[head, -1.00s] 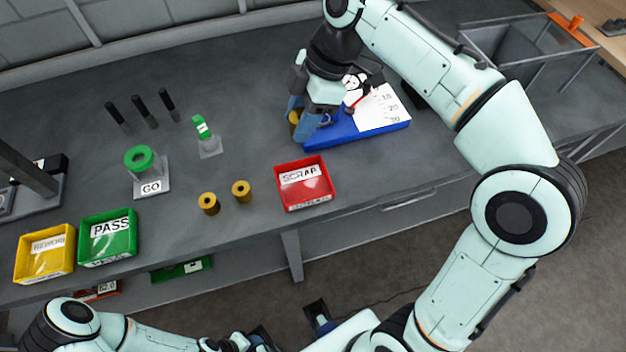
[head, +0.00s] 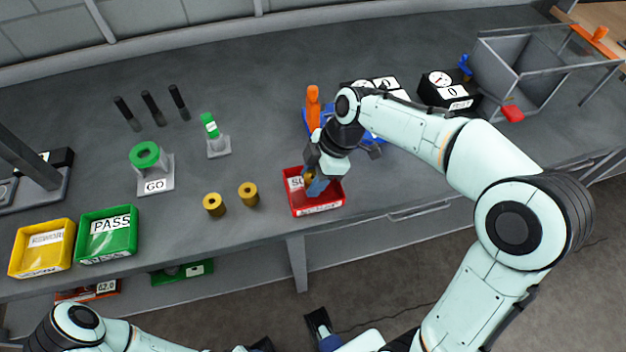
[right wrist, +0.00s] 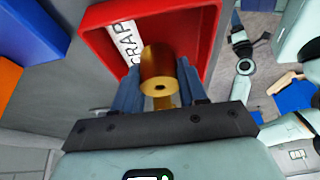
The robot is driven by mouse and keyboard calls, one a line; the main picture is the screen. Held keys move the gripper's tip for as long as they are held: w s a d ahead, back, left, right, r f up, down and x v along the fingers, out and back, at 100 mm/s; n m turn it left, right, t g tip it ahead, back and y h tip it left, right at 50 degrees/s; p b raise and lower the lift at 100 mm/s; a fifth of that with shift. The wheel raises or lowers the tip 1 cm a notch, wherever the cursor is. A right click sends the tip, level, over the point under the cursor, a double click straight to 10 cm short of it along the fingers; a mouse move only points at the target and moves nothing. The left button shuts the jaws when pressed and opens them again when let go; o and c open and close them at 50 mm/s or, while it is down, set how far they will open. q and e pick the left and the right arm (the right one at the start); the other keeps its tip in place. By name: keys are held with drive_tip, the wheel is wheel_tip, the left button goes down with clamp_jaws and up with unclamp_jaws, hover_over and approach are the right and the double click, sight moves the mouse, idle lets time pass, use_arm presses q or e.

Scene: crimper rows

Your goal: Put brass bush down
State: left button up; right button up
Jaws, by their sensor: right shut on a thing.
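My right gripper (head: 314,184) is shut on a brass bush (head: 308,178) over the red SCRAP bin (head: 318,208). In the right wrist view the bush (right wrist: 158,68) sits between the blue fingers, its bored end facing the camera. The bin's red wall (right wrist: 98,50) and its label show behind it. I cannot tell whether the bush touches the bin floor.
Two more brass bushes (head: 214,204) stand left of the bin. The green PASS bin (head: 107,252) and yellow REWORK bin (head: 42,270) are at the far left. A GO gauge (head: 153,182), a smaller green-topped gauge (head: 216,146) and black pegs stand behind. Boxes with dials are behind my right arm.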

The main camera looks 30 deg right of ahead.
drive_tip(key=shift+f, duration=0.65)
drive_tip(key=shift+f, duration=0.2)
drive_tip(key=o, duration=1.2)
drive_tip(key=shift+r, duration=0.1)
